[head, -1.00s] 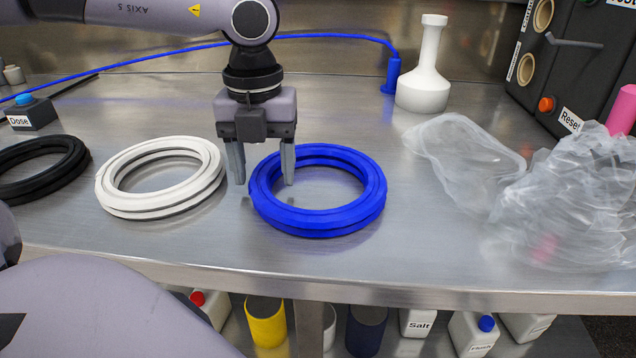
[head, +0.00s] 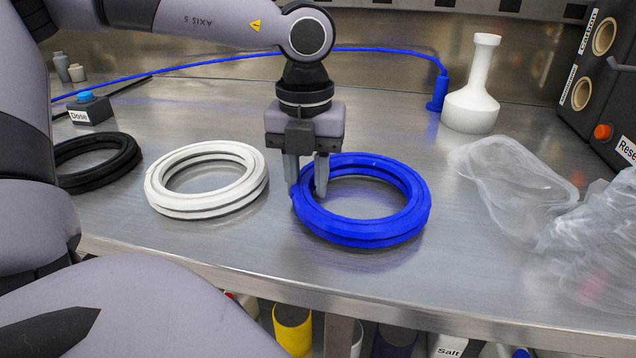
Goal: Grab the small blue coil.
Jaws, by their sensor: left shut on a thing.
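The blue coil (head: 375,231) lies on the steel table in the middle of the head view. My left gripper (head: 306,180) is above its left side with its fingers pointing down. The fingers are shut on the coil's left rim, one outside the ring and one inside. The coil appears to rest on the table still. My right gripper is not in view.
A white coil (head: 165,204) lies left of the blue one, and a black coil (head: 98,176) lies farther left. A white flask (head: 470,105) stands at the back right. Crumpled clear plastic bags (head: 515,185) lie on the right. The table's front edge (head: 330,302) is near.

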